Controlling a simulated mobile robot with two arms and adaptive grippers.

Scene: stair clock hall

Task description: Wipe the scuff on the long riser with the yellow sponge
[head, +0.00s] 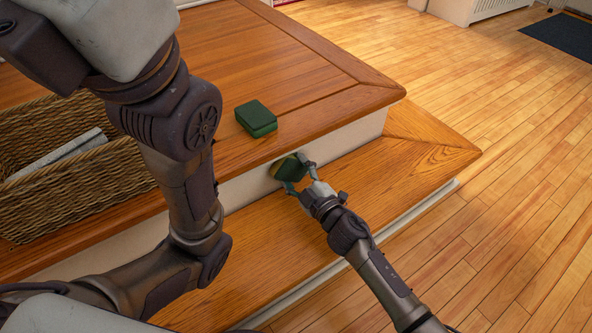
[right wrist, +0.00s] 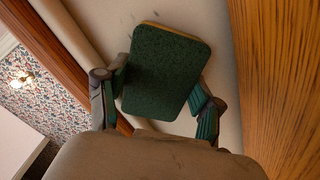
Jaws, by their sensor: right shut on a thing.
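My right gripper (head: 298,176) is shut on the yellow sponge (head: 291,168). The sponge has a dark green pad face and a thin yellow edge. In the right wrist view, the sponge (right wrist: 168,72) sits between the two fingers, green face towards the camera. The sponge is held against or very close to the pale long riser (head: 355,135); contact cannot be told. Faint dark scuff marks (right wrist: 130,17) show on the riser just beyond the sponge's yellow edge in the wrist view. My left arm crosses the head view, but its gripper is not in view.
A dark green block (head: 256,116) lies on the upper step (head: 310,75), near its front edge. A wicker basket (head: 75,195) with grey contents stands at the left. The upper step's edge overhangs the riser. The lower tread (head: 420,160) is clear to the right.

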